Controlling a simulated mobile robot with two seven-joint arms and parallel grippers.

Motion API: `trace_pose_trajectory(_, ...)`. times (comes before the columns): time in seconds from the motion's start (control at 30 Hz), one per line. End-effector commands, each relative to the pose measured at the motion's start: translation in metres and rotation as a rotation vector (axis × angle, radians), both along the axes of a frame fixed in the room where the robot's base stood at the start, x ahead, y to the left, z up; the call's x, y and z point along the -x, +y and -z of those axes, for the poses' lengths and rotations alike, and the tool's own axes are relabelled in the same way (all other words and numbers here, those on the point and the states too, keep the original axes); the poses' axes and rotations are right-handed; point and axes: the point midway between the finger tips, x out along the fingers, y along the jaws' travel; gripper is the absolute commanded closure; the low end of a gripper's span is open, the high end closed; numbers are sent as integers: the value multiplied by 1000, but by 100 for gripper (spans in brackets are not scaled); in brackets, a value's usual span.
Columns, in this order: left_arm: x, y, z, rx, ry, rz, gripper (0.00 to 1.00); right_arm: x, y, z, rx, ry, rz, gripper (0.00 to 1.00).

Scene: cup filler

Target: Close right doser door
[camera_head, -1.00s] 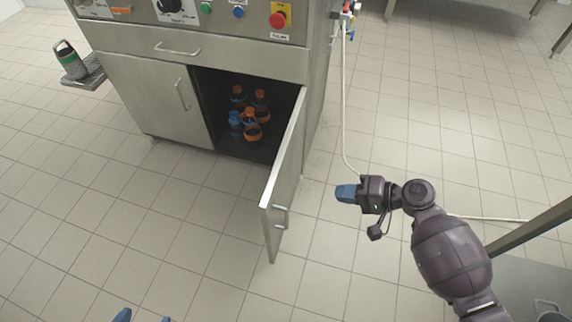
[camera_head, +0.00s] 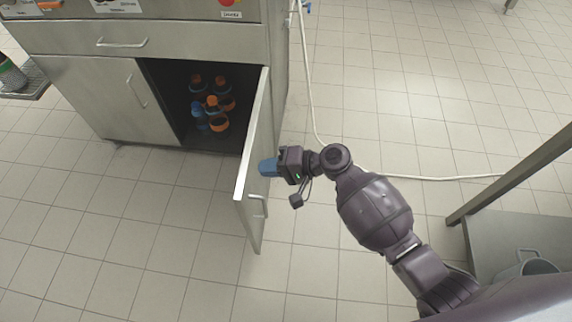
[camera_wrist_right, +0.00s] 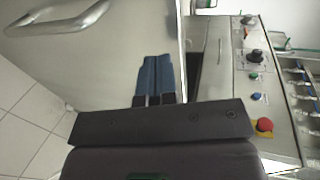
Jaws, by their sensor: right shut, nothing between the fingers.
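The right doser door (camera_head: 256,165) is a grey metal panel standing wide open, swung out from the cabinet front, with its bar handle (camera_head: 257,204) near the free edge. My right gripper (camera_head: 267,167) has blue fingers, is shut and empty, and is at the door's outer face. In the right wrist view the closed fingers (camera_wrist_right: 154,76) lie in front of the door panel (camera_wrist_right: 110,60), with the handle (camera_wrist_right: 68,18) at upper left. I cannot tell whether the fingertips touch the panel. My left gripper is not in view.
Several bottles with orange and blue caps (camera_head: 212,102) stand inside the open compartment. The left door (camera_head: 100,95) is closed. A white hose (camera_head: 400,177) runs on the floor behind my right arm. A steel table (camera_head: 510,220) stands at right. The floor before the door is clear.

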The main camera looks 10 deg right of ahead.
Motion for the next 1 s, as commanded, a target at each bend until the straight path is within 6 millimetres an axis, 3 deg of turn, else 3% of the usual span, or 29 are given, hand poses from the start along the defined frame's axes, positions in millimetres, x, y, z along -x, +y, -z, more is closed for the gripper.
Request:
trace_pose_trajectory(0.2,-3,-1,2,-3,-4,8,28,-5,17,0,1,1,-2,100)
trace_pose_trajectory(0.73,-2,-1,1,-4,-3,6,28,-6,21,-1,-1,0,6,100)
trace_pose_trajectory(1.0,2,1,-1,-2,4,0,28,-9,40,-3,-3,-2,79,100)
